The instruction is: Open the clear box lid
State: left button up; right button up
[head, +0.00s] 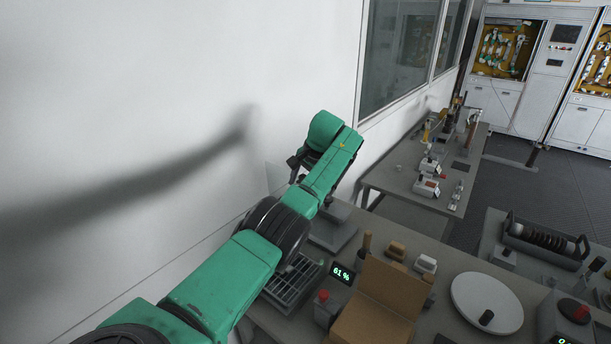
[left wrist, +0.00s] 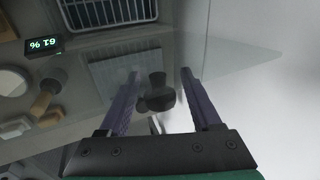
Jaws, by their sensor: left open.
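The clear lid (left wrist: 235,62) is a see-through panel across the left wrist view, with a pale corner pointing right. In the head view a faint piece of clear panel (head: 276,176) shows beside my left gripper, close to the wall. A dark round knob (left wrist: 157,93) sits between the fingers of my left gripper (left wrist: 160,82). The fingers are open, with a gap visible on both sides of the knob. In the head view my left gripper (head: 296,168) is partly hidden by its own green arm. Most of the lid is hidden there. My right gripper is not in view.
A slatted grey tray (head: 291,285) lies below my left arm. A display reading 61 % (head: 342,273), a cardboard box (head: 385,300) and a white round plate (head: 487,304) stand to its right. The white wall (head: 150,100) is close on the left.

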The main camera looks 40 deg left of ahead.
pick_arm(q)
jog(key=v, duration=1.4)
jog(key=shift+b, duration=0.35)
